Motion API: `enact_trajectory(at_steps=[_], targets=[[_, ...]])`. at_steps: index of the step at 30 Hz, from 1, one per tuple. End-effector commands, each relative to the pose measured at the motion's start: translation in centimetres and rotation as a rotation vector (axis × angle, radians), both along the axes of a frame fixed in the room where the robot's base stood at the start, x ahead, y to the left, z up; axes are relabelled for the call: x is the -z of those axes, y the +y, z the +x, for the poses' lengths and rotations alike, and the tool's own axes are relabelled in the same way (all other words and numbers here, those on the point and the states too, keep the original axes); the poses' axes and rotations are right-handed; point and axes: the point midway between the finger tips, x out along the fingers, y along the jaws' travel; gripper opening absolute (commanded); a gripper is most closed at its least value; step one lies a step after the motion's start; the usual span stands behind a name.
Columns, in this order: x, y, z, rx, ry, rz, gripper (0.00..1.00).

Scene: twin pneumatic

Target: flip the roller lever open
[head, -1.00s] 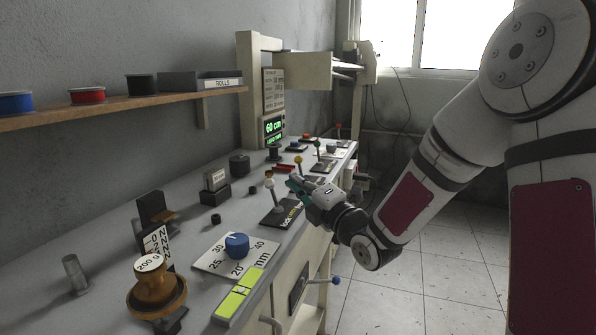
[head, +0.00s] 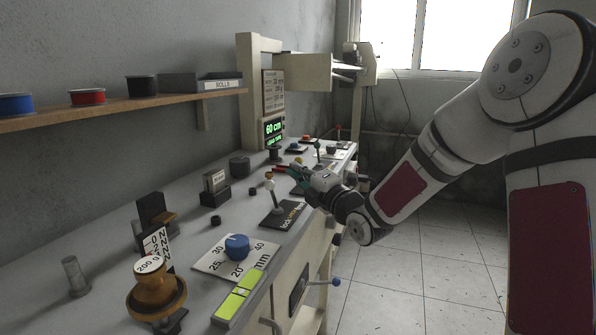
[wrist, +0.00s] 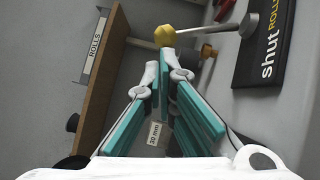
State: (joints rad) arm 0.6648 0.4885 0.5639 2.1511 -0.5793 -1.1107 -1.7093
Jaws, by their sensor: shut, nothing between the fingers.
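The roller lever has a yellow knob (wrist: 164,36) on a thin pale rod, which runs to a black plate (wrist: 262,45) lettered "shut" and "ROLL" in the wrist view. In the head view, the small yellow knob (head: 299,161) shows just beyond my gripper (head: 290,171). In the wrist view my gripper (wrist: 166,66) is shut and empty, its teal fingers together at the tips. The tips are very close to the knob; I cannot tell whether they touch it. In the head view my gripper partly hides the lever's plate.
A white-knobbed lever (head: 270,185) on a black plate stands nearer on the bench. A blue dial (head: 237,246) and an orange 200 g weight (head: 154,292) are closer still. Green and red knobbed levers stand farther back. Floor right of the bench is clear.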

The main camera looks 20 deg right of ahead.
Motion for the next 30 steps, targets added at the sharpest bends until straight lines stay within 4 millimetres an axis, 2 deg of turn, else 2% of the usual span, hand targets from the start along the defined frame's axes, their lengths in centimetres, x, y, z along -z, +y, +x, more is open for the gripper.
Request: enact_trajectory(at_steps=[20, 30], targets=[[-1.2, -0.6, 0.8, 0.0, 0.101, 0.073, 0.0], [-3.1, -1.7, 2.3, 0.001, 0.281, 0.202, 0.0]])
